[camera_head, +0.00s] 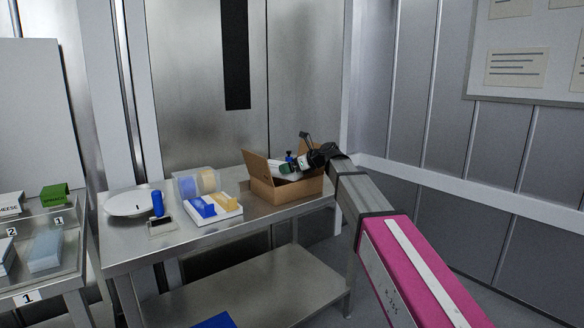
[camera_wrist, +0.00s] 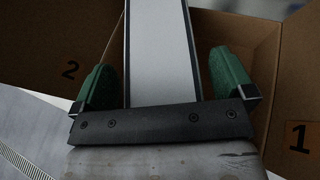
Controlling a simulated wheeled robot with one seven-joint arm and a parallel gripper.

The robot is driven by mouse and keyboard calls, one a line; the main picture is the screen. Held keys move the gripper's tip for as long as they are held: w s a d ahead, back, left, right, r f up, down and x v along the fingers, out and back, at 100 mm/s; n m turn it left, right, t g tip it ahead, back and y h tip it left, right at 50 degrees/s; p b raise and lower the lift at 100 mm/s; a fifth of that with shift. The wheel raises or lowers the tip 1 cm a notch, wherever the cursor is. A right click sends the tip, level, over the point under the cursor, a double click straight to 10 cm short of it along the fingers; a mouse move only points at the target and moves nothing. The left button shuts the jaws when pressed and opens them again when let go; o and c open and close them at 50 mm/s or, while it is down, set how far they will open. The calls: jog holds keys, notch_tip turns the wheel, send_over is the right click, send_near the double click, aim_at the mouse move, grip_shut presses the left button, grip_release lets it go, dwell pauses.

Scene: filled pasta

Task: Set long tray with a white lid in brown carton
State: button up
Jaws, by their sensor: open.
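The brown carton (camera_head: 288,189) stands open on the right part of the steel table, with its flaps up. In the wrist view its inner walls (camera_wrist: 262,40) and flaps marked 2 and 1 surround the scene. The long tray with a white lid (camera_wrist: 160,50) lies in the carton, its dark edges showing along both sides; how flat it rests cannot be told. My gripper (camera_wrist: 164,80) is open, with one green fingertip on either side of the tray and a gap visible on each side. In the head view my gripper (camera_head: 296,163) is at the carton's opening, partly hiding what is inside.
On the table (camera_head: 215,240) left of the carton are a clear container (camera_head: 196,183), a white tray with blue and yellow pieces (camera_head: 222,213), a blue cylinder (camera_head: 157,203) and a white round plate (camera_head: 128,207). Another table with a green block (camera_head: 54,194) is at the far left.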

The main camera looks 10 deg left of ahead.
jog(key=shift+r, duration=0.4)
jog(key=v, duration=1.2)
jog(key=s+d+f+n+h, duration=0.25)
jog(key=d+f, duration=0.25)
jog(key=f, duration=0.4)
jog(key=s+d+f+n+g+h, duration=0.15)
jog(key=d+f+n, duration=0.3)
jog(key=f, duration=0.45)
jog(key=s+d+f+n+t+h, duration=0.1)
jog(key=s+d+f+n+h, duration=0.1)
jog(key=d+f, duration=0.55)
jog(key=s+d+f+n+g+h, duration=0.2)
jog(key=s+d+f+n+h, duration=0.1)
jog(key=s+d+f+n, duration=0.3)
jog(key=s+d+f+n+g+h, duration=0.1)
jog(key=s+d+f+n+h, duration=0.2)
jog(key=f, duration=1.2)
jog(key=s+d+n, duration=0.3)
jog(key=s+d, duration=0.3)
jog(key=s, duration=0.1)
jog(key=shift+s+d+f+n+g+h, duration=0.2)
jog(key=shift+s+d+n+g+h, duration=0.1)
jog(key=shift+s+d+g+h, duration=0.1)
